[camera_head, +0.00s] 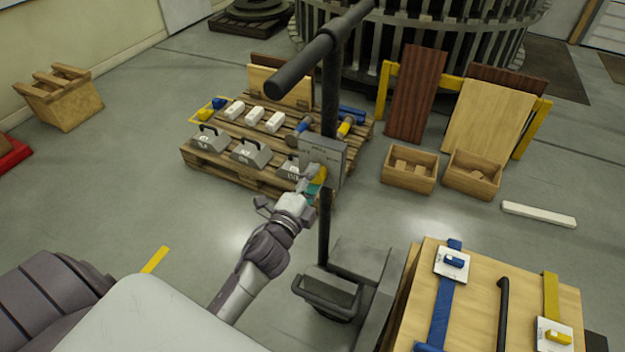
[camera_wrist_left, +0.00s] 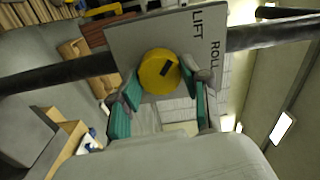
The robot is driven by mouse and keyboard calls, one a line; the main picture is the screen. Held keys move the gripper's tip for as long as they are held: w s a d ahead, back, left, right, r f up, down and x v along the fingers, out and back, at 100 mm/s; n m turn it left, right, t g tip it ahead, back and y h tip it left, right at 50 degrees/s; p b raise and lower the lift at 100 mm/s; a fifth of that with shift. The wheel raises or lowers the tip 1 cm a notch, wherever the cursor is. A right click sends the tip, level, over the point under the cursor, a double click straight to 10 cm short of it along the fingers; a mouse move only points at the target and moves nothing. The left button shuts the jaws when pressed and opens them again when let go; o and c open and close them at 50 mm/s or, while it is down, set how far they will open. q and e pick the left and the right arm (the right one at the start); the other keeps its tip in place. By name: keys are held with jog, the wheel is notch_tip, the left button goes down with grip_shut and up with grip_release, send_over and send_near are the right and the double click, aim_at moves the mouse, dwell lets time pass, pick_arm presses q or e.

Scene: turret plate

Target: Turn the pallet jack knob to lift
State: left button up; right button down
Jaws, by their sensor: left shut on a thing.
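The yellow round knob (camera_wrist_left: 159,72) with a dark mark sits on the grey plate (camera_wrist_left: 140,30) of the pallet jack, with the words LIFT and ROLL beside it. My left gripper (camera_wrist_left: 160,90) has its teal-padded fingers on either side of the knob, shut on it. In the head view my left gripper (camera_head: 312,186) reaches the plate (camera_head: 330,155) on the jack's dark upright post, and the knob (camera_head: 320,173) is partly hidden by the fingers. The jack's handle bar (camera_head: 315,62) is at the top. My right gripper is not in view.
A wooden pallet (camera_head: 225,163) with several grey weights stands behind the jack. A wooden table (camera_head: 480,300) with blue and yellow straps is at the lower right. Two wooden boxes (camera_head: 408,182) lie right of the jack.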

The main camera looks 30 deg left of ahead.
pick_arm(q)
jog(key=o, duration=1.1)
jog(key=shift+o, duration=0.2)
jog(key=s, duration=1.2)
jog(key=shift+d, duration=0.4)
jog(key=shift+f, duration=0.1)
